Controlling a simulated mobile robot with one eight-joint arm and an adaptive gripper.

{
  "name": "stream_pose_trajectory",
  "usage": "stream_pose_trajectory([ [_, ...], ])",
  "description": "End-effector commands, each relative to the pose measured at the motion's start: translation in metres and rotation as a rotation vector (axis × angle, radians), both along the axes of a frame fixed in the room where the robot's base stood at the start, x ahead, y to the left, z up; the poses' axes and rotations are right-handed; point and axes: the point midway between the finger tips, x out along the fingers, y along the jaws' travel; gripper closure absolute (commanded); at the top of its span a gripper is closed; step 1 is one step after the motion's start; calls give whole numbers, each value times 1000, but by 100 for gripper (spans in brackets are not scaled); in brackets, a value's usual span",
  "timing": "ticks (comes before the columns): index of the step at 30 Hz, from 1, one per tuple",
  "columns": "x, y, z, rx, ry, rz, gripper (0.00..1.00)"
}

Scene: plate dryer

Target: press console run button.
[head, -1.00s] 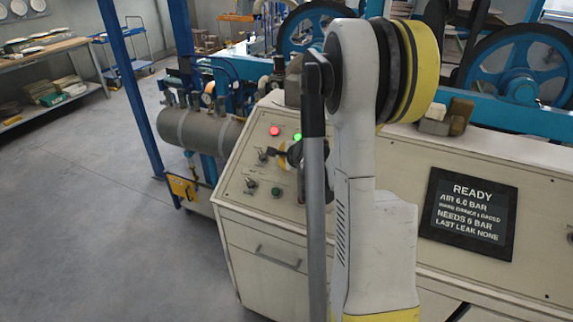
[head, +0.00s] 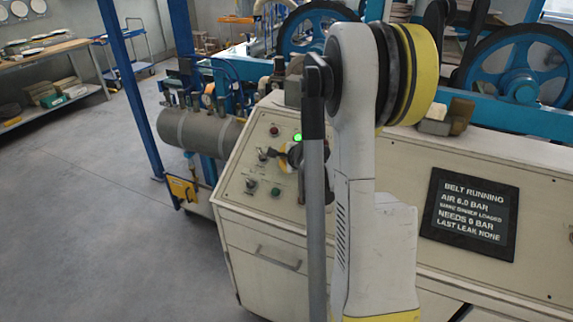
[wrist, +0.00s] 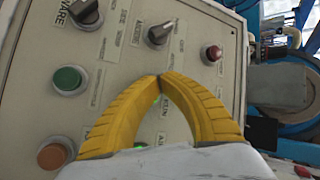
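The console (head: 262,225) has a sloped control panel with knobs, lamps and buttons. A green button (head: 276,191) is low on the panel and also shows at the left of the wrist view (wrist: 68,80). I cannot read its label. A lit green lamp (head: 297,137) is at the top; green glow shows behind my fingers in the wrist view. My gripper (wrist: 160,77) has its two yellow fingers meeting at the tips, with nothing visible between them. It is over the panel, to the right of the green button; contact is unclear. My arm partly hides the panel in the head view.
A dark screen (head: 470,215) on the console reads "BELT RUNNING". An unlit red lamp (wrist: 211,54), a selector knob (wrist: 159,32) and an orange button (wrist: 52,155) surround my fingers. A grey tank (head: 198,130) stands left of the console. Floor at left is clear.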

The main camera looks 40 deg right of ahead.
Motion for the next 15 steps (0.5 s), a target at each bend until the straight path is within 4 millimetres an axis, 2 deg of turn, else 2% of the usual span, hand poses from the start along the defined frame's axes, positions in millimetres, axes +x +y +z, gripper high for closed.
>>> stream_pose_trajectory([
  [9,0,0,1,0,0,-1,100],
  [15,-2,3,8,-1,1,0,100],
])
